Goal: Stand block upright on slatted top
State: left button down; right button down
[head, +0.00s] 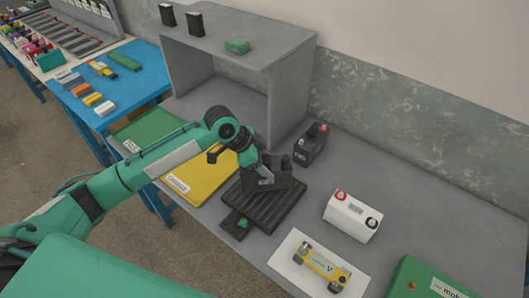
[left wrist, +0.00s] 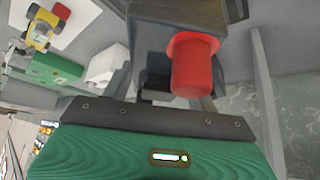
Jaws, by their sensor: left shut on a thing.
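The slatted top (head: 277,208) is a dark ribbed plate on the grey bench in the head view. My left gripper (head: 262,170) is above its back part, shut on a dark block (head: 268,181). Gripper and block are hard to separate there, and I cannot tell whether the block touches the slats. In the left wrist view the dark block (left wrist: 165,15) fills the upper middle, with a large red cap (left wrist: 194,65) close to the camera. Its lower part is hidden. My right gripper is not in view.
A black battery (head: 310,147) stands just behind the slatted top. A white battery (head: 352,215) and a yellow device (head: 324,264) on a white sheet are to the right. A yellow mat (head: 205,177) lies left. A grey shelf (head: 290,95) rises behind.

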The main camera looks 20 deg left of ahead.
pick_arm(q)
jog(key=shift+f+p, duration=0.35)
jog(key=shift+f, duration=1.65)
jog(key=shift+c, duration=2.1)
grip_release()
jog(key=shift+s+f, duration=0.1)
jog(key=shift+f, duration=0.1)
jog(key=shift+r, duration=0.2)
jog(key=b+v, duration=0.2)
jog(key=v, duration=0.8)
jog(key=shift+a+r, duration=0.15)
jog(key=shift+s+a+r, duration=0.2)
jog(key=shift+a+r, duration=0.1)
jog(key=shift+r, duration=0.35)
